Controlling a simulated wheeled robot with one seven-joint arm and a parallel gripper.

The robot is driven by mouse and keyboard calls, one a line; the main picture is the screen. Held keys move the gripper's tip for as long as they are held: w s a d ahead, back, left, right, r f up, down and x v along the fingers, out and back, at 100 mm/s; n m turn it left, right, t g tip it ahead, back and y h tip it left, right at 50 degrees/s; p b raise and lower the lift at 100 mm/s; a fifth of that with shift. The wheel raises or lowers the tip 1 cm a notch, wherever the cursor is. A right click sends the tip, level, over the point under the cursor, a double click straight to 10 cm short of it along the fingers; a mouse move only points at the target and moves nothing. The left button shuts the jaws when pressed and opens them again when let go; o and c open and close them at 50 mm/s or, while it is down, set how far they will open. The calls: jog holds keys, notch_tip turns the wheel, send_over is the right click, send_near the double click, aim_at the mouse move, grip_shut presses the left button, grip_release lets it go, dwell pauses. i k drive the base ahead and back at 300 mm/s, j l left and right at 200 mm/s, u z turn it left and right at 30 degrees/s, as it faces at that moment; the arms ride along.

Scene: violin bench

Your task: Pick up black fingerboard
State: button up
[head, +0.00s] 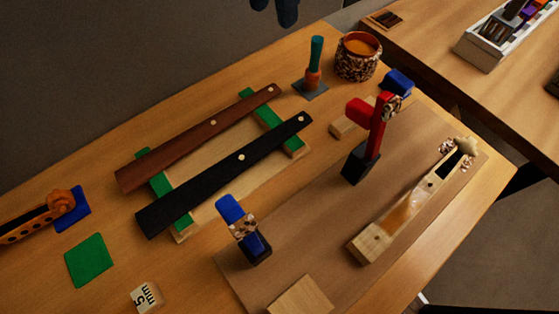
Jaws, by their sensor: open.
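The black fingerboard (225,178) is a long, dark, tapered strip with pale dots. It lies slanted across two green strips (294,145) on a pale wooden rack (215,202), its wide end at lower left. A brown fingerboard (195,139) lies parallel behind it on the same strips, with a gap between them. My gripper (275,10) shows only as dark fingertips at the top edge, cut off by the frame. It is open and empty, well apart from the black fingerboard.
A blue-topped tool (240,228) stands close in front of the black fingerboard. A red clamp-like tool (372,135) stands to its right, near a violin neck (400,210). A green-handled tool (315,65) and a speckled pot (358,57) stand behind.

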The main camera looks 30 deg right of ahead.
aim_at(160, 215)
jog(key=k+j+u, duration=0.75)
jog(key=k+l, duration=0.05)
